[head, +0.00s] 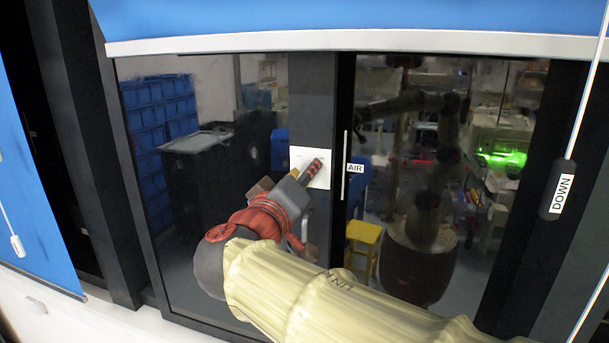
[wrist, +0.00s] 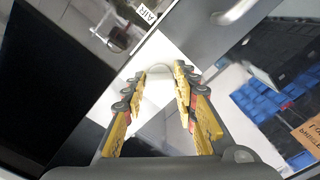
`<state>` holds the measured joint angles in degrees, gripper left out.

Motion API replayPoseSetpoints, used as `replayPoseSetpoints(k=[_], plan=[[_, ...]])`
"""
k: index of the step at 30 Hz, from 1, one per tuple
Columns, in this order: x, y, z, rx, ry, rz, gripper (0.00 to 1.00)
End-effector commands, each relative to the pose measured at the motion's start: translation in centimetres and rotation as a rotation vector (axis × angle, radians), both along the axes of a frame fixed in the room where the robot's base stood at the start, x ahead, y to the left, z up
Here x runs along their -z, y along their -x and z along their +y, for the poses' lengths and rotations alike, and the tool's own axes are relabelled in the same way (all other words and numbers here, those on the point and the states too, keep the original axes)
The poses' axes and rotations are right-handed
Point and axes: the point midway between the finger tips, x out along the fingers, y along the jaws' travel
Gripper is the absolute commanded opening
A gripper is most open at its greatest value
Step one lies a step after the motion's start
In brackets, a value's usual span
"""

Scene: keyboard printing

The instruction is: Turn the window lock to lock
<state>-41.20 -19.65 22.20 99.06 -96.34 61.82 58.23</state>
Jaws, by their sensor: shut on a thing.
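The window lock is a small pale piece on a white square plate (head: 325,153) fixed to the dark upright frame between two panes. In the wrist view the white plate (wrist: 185,38) lies behind my fingertips, and the pale curved lock (wrist: 158,72) shows between them. My gripper (head: 312,172) is at the plate in the head view, and its fingers hide most of the lock there. My gripper also shows in the wrist view (wrist: 158,78), its yellow and black fingers shut on the lock from both sides. The lock's exact turn angle is hard to tell.
An AIR label (head: 356,168) and a slim pale vertical strip (head: 345,165) are right of the plate. A blue blind (head: 350,18) hangs above. A DOWN pull (head: 561,190) hangs on a cord at the right. Glass fills both sides of the frame.

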Motion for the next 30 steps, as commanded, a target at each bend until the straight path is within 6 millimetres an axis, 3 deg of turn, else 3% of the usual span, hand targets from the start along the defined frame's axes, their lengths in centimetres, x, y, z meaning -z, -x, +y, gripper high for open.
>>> replayPoseSetpoints(k=[14, 30], plan=[[0.25, 0.0, 0.03, -0.001, 0.064, 0.024, 0.03], [0.31, -0.01, 0.04, -0.001, 0.486, 0.177, 0.03]])
